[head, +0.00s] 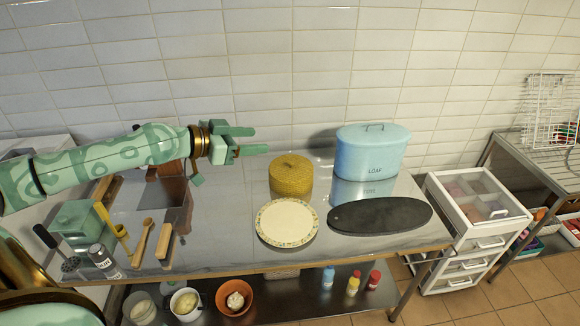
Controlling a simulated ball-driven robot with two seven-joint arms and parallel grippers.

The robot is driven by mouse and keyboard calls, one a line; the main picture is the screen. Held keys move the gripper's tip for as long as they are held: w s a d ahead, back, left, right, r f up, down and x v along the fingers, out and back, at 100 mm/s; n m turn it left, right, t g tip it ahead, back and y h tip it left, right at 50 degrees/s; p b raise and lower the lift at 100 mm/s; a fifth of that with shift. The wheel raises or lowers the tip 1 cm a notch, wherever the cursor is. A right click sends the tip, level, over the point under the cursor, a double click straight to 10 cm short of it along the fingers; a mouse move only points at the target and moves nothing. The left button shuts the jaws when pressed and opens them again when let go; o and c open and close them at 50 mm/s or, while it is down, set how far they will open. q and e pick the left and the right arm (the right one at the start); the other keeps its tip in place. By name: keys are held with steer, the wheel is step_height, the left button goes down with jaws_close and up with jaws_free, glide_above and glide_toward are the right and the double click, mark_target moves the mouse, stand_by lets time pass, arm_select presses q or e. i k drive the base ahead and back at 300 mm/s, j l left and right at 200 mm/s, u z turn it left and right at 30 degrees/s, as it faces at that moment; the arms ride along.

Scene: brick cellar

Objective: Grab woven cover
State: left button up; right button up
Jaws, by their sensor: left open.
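The woven cover (291,174) is a round, yellow, basket-like piece standing on the shiny metal table (225,230), behind a cream plate. My left arm reaches in from the left, and its green gripper (260,140) is open with nothing between the fingers. The fingers point right and appear above and to the left of the cover, apart from it. My right gripper is not in view.
A cream plate with a patterned rim (287,222) lies in front of the cover. A blue loaf bin (371,152) and a dark oval board (380,215) are to the right. Wooden utensils (143,241) lie at left. A tiled wall (300,70) closes the back.

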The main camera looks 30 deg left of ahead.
mark_target(290, 176)
steer(key=i+j, duration=1.05)
steer(key=j, duration=0.15)
